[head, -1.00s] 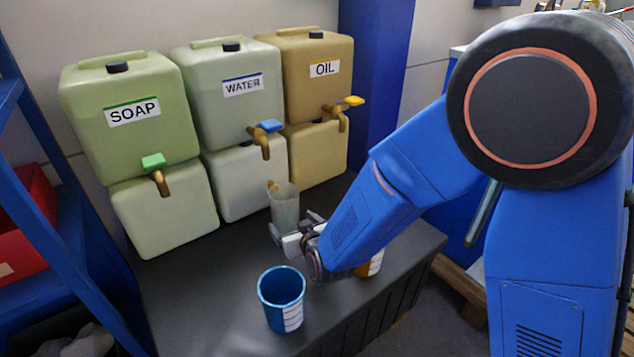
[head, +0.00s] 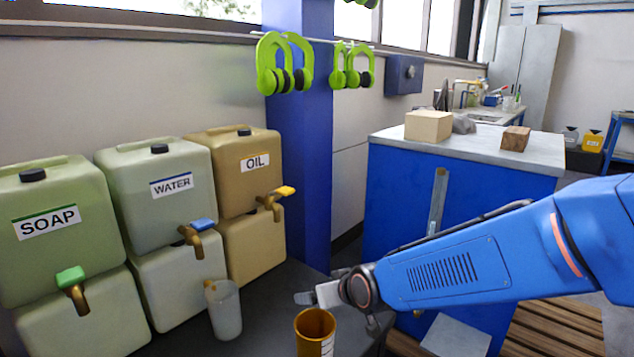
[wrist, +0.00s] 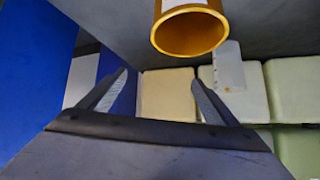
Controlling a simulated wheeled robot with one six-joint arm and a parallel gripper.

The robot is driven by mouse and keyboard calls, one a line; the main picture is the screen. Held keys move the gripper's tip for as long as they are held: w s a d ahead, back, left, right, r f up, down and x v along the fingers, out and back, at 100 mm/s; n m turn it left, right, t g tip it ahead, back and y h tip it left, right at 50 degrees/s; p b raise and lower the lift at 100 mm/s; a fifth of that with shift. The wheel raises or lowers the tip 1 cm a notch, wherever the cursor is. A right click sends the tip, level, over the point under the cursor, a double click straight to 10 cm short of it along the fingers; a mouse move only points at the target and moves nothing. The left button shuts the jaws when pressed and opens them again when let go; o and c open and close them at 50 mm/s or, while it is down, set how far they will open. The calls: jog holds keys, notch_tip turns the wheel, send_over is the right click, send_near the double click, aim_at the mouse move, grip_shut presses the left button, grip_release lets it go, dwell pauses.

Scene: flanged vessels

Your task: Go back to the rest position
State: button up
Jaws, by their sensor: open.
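My gripper (head: 318,295) is at the end of my blue arm, over the right end of the dark bench, and its fingers are partly hidden in the head view. In the wrist view its two fingers (wrist: 160,90) stand wide apart with nothing between them. An orange cup (head: 316,333) stands on the bench just below my gripper in the head view. It also shows at the top of the wrist view (wrist: 190,30). A clear grey cup (head: 224,308) stands under the water tap, left of my gripper and apart from it.
Soap (head: 62,215), water (head: 160,195) and oil (head: 237,175) containers line the wall at left. A blue cabinet (head: 400,205) stands behind my arm, with a tan box (head: 428,125) and a wooden block (head: 514,139) on top. Green ear defenders (head: 285,65) hang above.

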jog(key=s+d+r+m+g+h, duration=0.1)
jog(key=s+d+r+h, duration=0.1)
jog(key=s+d, duration=0.6)
jog(key=s+d+r+m+g+h, duration=0.1)
jog(key=s+d+r+m+h, duration=0.1)
jog(key=s+d, duration=0.7)
jog(key=d+r, duration=0.1)
jog(key=d, duration=0.5)
jog(key=shift+d+g, duration=0.25)
jog(key=shift+g, duration=0.05)
jog(key=shift+o, duration=0.2)
jog(key=s+d+m+g+h, duration=0.1)
jog(key=s+d, duration=0.3)
jog(key=s, duration=0.3)
jog(key=shift+m, duration=0.3)
jog(key=shift+o, duration=0.4)
jog(key=shift+s+d+f, duration=0.1)
jog(key=shift+s, duration=0.3)
